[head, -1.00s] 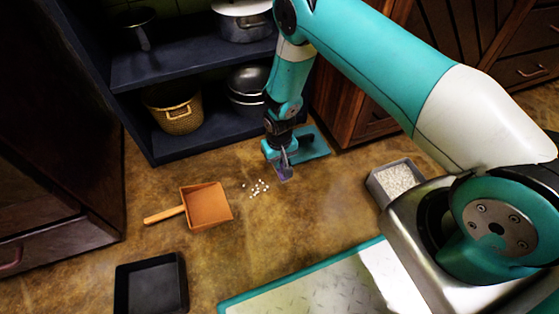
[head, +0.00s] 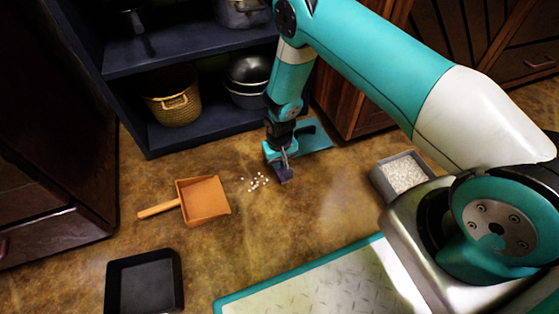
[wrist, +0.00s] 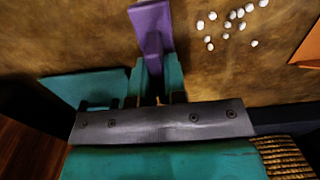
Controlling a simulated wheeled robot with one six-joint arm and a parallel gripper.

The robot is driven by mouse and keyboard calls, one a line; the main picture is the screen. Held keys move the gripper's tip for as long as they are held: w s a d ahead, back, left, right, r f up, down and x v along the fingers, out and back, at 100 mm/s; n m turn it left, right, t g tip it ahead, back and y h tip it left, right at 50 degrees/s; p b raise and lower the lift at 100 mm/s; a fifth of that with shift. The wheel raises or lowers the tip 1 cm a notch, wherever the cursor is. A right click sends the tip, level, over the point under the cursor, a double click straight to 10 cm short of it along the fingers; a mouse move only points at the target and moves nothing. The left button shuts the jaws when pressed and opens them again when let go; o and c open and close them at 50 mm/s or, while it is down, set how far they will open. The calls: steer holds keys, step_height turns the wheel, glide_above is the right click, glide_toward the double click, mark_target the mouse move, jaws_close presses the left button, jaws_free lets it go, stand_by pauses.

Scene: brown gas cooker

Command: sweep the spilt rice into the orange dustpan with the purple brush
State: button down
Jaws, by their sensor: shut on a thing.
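The purple brush (head: 286,175) is held in my gripper (head: 285,155), its head pointing down close to the floor; I cannot tell whether it touches. In the wrist view, my gripper (wrist: 157,82) is shut on the handle of the purple brush (wrist: 150,25). The spilt rice (head: 257,181) is a small loose patch of white grains on the floor just left of the brush. The grains (wrist: 230,28) also show in the wrist view. The orange dustpan (head: 204,200) lies flat left of the rice, handle pointing left; its edge (wrist: 310,50) shows in the wrist view.
A teal flat object (head: 312,140) with a dark handle lies behind my gripper. A dark shelf (head: 190,132) with a basket (head: 173,105) and pots stands behind. A grey bin of white grains (head: 403,175) stands right. A black tray (head: 145,282) lies front left. Floor between rice and dustpan is clear.

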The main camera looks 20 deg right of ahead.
steer(key=shift+f+b, duration=0.35)
steer(key=shift+f, duration=0.35)
stand_by(0.8)
steer(key=shift+s+a, duration=0.15)
steer(key=shift+a, duration=1.4)
steer(key=shift+s+a, duration=0.1)
steer(key=shift+a, duration=1.4)
steer(key=shift+a+r, duration=0.1)
steer(key=shift+a, duration=1.6)
steer(key=shift+s+a+f+b, duration=0.15)
steer(key=shift+a+b, duration=0.6)
steer(key=shift+a, duration=1.8)
steer(key=shift+s+a+b, duration=0.1)
steer(key=shift+a+b, duration=0.45)
steer(key=shift+a, duration=1.35)
step_height(320, 180, up, 7)
steer(key=d+p, duration=0.2)
steer(key=p, duration=0.5)
